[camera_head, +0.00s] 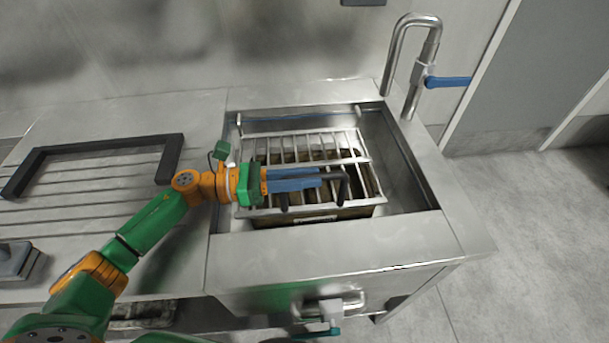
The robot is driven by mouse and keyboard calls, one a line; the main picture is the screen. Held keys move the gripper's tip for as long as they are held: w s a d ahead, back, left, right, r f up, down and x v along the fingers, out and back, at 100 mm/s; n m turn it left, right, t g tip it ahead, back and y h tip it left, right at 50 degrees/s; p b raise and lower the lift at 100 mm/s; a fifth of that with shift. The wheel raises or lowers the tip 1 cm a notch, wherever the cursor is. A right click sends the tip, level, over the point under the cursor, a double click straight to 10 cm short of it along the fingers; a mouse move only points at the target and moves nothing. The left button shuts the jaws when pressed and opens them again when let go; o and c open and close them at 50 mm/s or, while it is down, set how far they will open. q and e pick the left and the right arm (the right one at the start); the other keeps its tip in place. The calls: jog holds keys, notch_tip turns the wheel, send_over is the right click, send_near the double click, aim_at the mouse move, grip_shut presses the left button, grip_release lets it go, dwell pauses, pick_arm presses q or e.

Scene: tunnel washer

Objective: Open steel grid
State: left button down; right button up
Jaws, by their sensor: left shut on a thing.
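The steel grid (287,149), a frame of thin bars, lies across the opening of the sink basin (408,190). I cannot tell whether it is level or slightly raised. A dark handle (343,188) shows over its front part. My left gripper (318,179) reaches in from the left, its blue fingers over the grid and shut on the dark handle. The fingers and wrist hide part of the handle and several bars. Brownish surfaces show under the grid.
A steel tap (410,62) with a blue lever (448,81) stands at the back right corner. A black frame (100,146) lies on the ribbed drainboard at left. A wall rises behind. Open floor (530,240) is at right.

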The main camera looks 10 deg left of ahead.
pick_arm(q)
jog(key=w+a+r+n+p, duration=0.1)
jog(key=w+r+n+p, duration=0.1)
jog(key=r, duration=0.6)
jog(key=w+a+r+n+p, duration=0.1)
jog(key=w+r+n+p, duration=0.1)
jog(key=w+r+n, duration=0.3)
jog(key=shift+w+a+r, duration=0.4)
jog(key=shift+w+r, duration=0.3)
jog(key=shift+r, duration=0.7)
